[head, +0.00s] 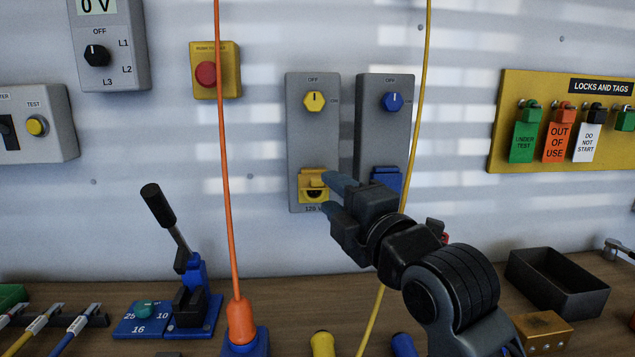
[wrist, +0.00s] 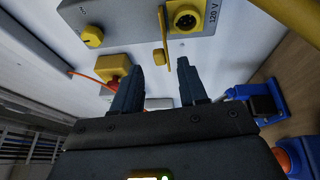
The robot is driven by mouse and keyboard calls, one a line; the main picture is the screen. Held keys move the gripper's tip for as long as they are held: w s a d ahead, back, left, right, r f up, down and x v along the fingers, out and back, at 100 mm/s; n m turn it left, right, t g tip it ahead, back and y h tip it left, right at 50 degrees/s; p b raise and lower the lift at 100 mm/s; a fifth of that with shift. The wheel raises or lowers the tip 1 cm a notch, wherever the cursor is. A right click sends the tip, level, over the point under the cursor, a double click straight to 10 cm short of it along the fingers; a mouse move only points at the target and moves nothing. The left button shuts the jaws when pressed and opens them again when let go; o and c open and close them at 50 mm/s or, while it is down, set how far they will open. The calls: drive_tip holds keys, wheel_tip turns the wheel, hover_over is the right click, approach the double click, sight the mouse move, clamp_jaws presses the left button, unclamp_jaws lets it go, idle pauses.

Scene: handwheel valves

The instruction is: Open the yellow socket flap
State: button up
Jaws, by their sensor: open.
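The yellow socket flap (head: 313,174) is on the lower part of the left grey switch panel (head: 297,140). It stands out from the panel, raised from its socket. In the wrist view the flap (wrist: 161,40) shows almost edge-on beside the uncovered round yellow socket (wrist: 187,19). My gripper (head: 327,193) is just right of the flap in the head view, fingers apart. In the wrist view my gripper (wrist: 159,66) has its two fingers open, with the flap's outer end roughly between and ahead of them. I cannot tell whether either finger touches it.
A second grey panel with a blue knob (head: 393,102) and blue flap (head: 387,178) is close right, partly behind my gripper. An orange cable (head: 226,160) and a yellow cable (head: 418,110) hang on either side. A lever (head: 160,206) stands at the bench's left.

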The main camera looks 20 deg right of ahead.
sight(320, 184)
drive_tip(key=w, duration=0.4)
drive_tip(key=w+p, duration=0.1)
drive_tip(key=w, duration=0.1)
drive_tip(key=shift+a+r, duration=0.25)
drive_tip(key=shift+s, duration=0.1)
clamp_jaws()
